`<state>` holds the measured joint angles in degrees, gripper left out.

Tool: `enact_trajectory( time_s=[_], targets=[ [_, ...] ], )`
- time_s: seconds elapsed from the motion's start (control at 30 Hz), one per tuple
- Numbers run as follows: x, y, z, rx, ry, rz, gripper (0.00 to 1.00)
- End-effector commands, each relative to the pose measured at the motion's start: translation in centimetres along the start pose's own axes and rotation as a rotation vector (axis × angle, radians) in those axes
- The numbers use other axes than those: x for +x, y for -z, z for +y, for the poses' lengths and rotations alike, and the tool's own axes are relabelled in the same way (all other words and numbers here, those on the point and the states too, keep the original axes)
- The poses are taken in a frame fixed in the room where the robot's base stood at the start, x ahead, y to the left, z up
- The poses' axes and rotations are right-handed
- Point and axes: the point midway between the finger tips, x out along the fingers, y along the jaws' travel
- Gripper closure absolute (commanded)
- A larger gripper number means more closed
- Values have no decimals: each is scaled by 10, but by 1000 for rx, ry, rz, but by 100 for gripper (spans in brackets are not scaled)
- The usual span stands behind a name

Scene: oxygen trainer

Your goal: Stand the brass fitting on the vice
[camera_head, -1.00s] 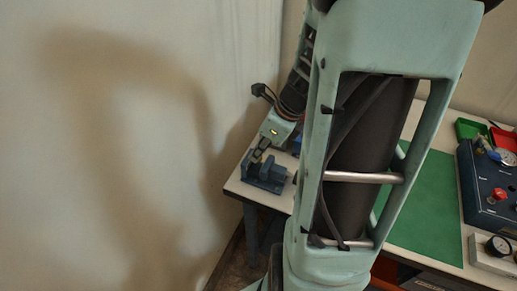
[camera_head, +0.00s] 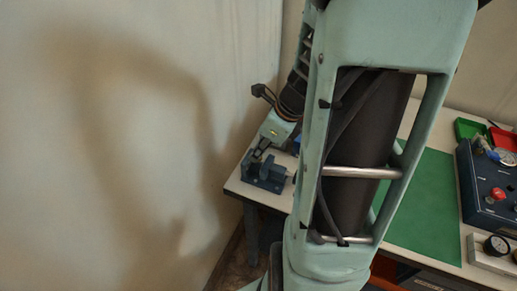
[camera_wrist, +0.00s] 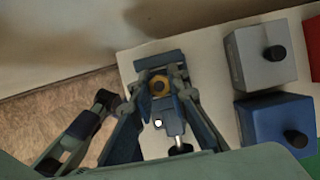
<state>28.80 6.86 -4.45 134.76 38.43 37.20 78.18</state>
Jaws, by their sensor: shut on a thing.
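The brass fitting (camera_wrist: 160,86) shows in the wrist view as a golden ring with a dark centre, between my fingertips. My gripper (camera_wrist: 162,78) is shut on it, directly over the blue-grey vice (camera_wrist: 155,64). In the head view the vice (camera_head: 264,174) stands at the left end of the white table, and my gripper (camera_head: 258,153) points down just above it. The fitting cannot be made out in the head view. Whether its underside touches the vice is hidden.
In the wrist view a grey box (camera_wrist: 262,55) and a blue box (camera_wrist: 275,120), each with a black knob, stand right of the vice. A green mat (camera_head: 430,205) and a dark control panel (camera_head: 490,190) lie farther right. The table's left edge is close to the vice.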

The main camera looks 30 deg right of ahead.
Motion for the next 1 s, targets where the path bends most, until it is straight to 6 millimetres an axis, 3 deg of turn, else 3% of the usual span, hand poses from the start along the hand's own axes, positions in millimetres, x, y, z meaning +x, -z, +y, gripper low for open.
enact_trajectory(
  time_s=[0.93, 0.97, 1.0],
  targets=[
    [17, 7, 0, -2, 0, 0, 100],
    [17, 7, 0, -2, 0, 0, 84],
    [16, 7, 0, -2, 0, 0, 79]
  ],
)
